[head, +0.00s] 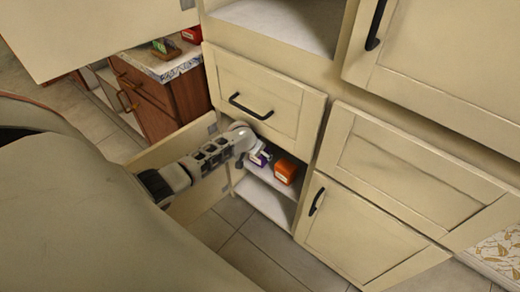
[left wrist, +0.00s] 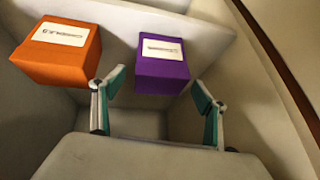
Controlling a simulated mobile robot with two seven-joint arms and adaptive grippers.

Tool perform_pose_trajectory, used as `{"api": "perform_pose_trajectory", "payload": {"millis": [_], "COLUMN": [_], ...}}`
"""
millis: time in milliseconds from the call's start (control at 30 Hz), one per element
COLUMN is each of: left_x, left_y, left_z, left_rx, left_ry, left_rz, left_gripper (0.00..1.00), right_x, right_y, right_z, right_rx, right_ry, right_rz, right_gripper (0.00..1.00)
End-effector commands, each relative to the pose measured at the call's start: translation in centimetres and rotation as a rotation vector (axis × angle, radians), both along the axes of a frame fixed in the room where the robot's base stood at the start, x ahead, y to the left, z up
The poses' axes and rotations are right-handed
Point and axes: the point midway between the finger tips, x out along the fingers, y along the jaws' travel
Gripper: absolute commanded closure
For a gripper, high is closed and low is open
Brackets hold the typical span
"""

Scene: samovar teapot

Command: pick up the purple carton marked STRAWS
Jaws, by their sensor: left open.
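The purple carton (left wrist: 162,72) with a white label sits on a cabinet shelf, in the upper middle of the left wrist view. Its label is too small to read. In the head view only a small purple part (head: 260,160) shows beside my gripper. My left gripper (left wrist: 157,82) is open and empty, its two fingers pointing at the carton from either side. The fingertips lie close to the carton's near face; I cannot tell whether they touch it. In the head view my left gripper (head: 257,150) reaches into the open cabinet. My right gripper is not in view.
An orange carton (left wrist: 62,55) stands left of the purple one in the left wrist view; the head view also shows it (head: 286,171). The cabinet's side wall is close on the right in the wrist view. A closed drawer (head: 265,100) is above the opening.

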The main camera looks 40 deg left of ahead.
Motion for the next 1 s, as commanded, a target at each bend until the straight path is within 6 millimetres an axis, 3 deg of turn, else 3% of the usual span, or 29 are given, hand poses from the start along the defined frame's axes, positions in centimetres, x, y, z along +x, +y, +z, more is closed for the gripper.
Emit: {"api": "perform_pose_trajectory", "payload": {"millis": [100,333,633,833,1000], "left_x": [0.1,0.0,0.1,0.3,-1.9], "left_y": [0.0,0.0,0.0,0.0,-0.5], "left_z": [0.2,0.2,0.4,2.3,2.2], "left_rx": [0.000,0.000,-0.001,-0.001,-0.001], "left_ry": [-0.003,-0.002,-0.003,-0.009,-0.006], "left_rz": [0.000,0.000,0.000,0.000,-0.001], "left_gripper": [0.29,0.87,0.87,0.87,0.87], "right_x": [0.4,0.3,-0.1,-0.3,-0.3], "right_y": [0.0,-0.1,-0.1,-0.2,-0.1], "right_z": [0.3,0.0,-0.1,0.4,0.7], "right_rx": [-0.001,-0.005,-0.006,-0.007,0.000], "right_ry": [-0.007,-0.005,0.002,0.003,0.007], "right_rz": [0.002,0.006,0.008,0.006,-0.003], "right_gripper": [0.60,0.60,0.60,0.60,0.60]}}
